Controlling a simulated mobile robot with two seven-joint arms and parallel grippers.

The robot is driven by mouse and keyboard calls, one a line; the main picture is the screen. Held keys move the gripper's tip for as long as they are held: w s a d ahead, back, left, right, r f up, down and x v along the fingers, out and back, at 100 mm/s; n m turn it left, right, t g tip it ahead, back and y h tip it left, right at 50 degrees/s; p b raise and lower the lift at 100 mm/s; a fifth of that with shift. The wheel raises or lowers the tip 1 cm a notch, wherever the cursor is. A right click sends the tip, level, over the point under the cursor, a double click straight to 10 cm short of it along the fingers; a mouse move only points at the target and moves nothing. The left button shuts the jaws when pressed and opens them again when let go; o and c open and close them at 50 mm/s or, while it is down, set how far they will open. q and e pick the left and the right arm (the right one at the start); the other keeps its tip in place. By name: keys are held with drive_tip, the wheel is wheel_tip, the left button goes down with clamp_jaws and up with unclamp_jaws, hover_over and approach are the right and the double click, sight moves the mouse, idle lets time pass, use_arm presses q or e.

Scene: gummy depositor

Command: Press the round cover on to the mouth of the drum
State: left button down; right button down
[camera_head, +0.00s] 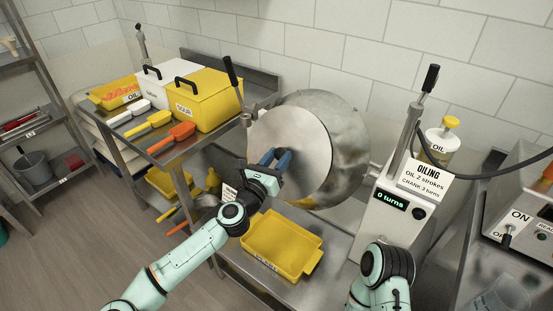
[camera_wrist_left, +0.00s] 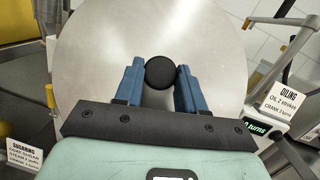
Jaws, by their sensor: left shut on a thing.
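The round cover (camera_head: 293,138) is a flat grey metal disc at the front of the steel drum (camera_head: 352,150). It stands tilted in front of the drum's mouth and hides it. I cannot tell whether the cover is seated or slightly apart. My left gripper (camera_head: 275,158) is at the cover's middle, its blue fingers shut on the cover's knob. In the left wrist view the black knob (camera_wrist_left: 160,73) sits between the two blue fingers (camera_wrist_left: 161,80), with the disc (camera_wrist_left: 215,50) filling the background. My right arm shows at the lower right, but its gripper is not visible.
A yellow tray (camera_head: 283,246) lies below the drum. An oiling unit (camera_head: 385,215) reading "0 turns" stands at the right, with an upright lever. Yellow and white boxes (camera_head: 205,98) and scoops are on the left shelf. A black-handled lever (camera_head: 233,75) rises left of the drum.

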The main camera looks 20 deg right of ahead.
use_arm(q)
drive_tip(key=shift+w+d+f, duration=0.1)
drive_tip(key=shift+d, duration=0.15)
drive_tip(key=c, duration=0.6)
unclamp_jaws()
drive_tip(key=shift+f, duration=0.1)
drive_tip(key=shift+b+v, duration=1.15)
drive_tip(key=shift+v, duration=5.6)
